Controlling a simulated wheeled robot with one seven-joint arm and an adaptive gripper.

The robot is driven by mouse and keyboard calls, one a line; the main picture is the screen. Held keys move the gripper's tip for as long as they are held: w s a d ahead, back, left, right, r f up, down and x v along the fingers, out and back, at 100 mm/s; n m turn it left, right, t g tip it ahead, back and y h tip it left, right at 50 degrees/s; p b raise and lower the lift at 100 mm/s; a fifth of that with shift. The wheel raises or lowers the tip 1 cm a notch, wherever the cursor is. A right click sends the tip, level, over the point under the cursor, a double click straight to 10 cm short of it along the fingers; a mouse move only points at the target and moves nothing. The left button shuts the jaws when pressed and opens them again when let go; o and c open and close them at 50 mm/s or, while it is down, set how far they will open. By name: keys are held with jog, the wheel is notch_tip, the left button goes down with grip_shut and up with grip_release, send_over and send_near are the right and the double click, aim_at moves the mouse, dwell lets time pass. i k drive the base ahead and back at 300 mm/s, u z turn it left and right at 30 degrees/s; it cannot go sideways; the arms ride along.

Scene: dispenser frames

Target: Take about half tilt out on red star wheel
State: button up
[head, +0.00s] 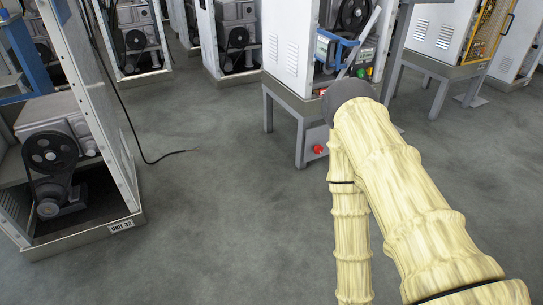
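A small red knob (319,149), likely the red star wheel, is on the front of a grey box (312,140) low under a white machine cabinet. It is too small to make out its star shape or tilt. My arm, in a cream sleeve, rises from the lower right to a dark joint beside the cabinet, and a thinner sleeved part hangs down from there. My gripper is not visible in the head view. The arm covers part of the cabinet's stand and the right side of the grey box.
The white cabinet (288,50) stands on grey legs, with a blue-framed part (336,49) and green and red buttons on it. An open machine unit (68,165) stands at left. A black cable (150,160) lies on the floor.

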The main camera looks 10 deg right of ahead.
aim_at(318, 149)
jog(key=u, duration=0.55)
jog(key=i, duration=1.1)
jog(key=z, duration=1)
jog(key=i, duration=0.9)
jog(key=z, duration=0.2)
